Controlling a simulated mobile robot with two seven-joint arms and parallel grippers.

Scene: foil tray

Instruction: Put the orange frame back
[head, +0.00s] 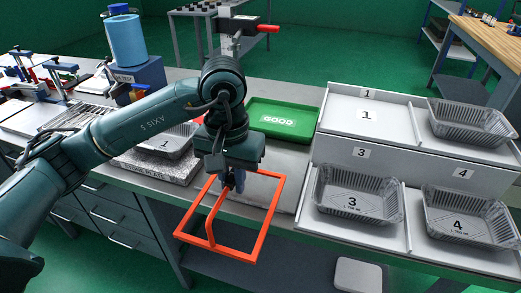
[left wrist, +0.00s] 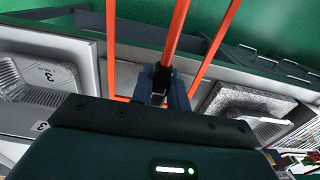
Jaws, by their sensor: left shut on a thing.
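The orange frame (head: 262,228) is an open rectangle with a handle bar across it. In the head view it hangs below my left gripper (head: 231,186), over the front edge of the bench. My left gripper is shut on the frame's bar. In the left wrist view the fingers (left wrist: 160,88) close around an orange bar of the frame (left wrist: 176,32), with its side bars to either side. The frame appears clear of the bench top, though its far side is partly hidden by the gripper. My right gripper is not in view.
A white rack (head: 312,158) with numbered slots holds foil trays (head: 357,195) right of the frame. A green GOOD tray (head: 283,140) lies behind. A foil tray (head: 168,141) sits on a silvery block (head: 160,168) at left. Bare bench shows behind the frame.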

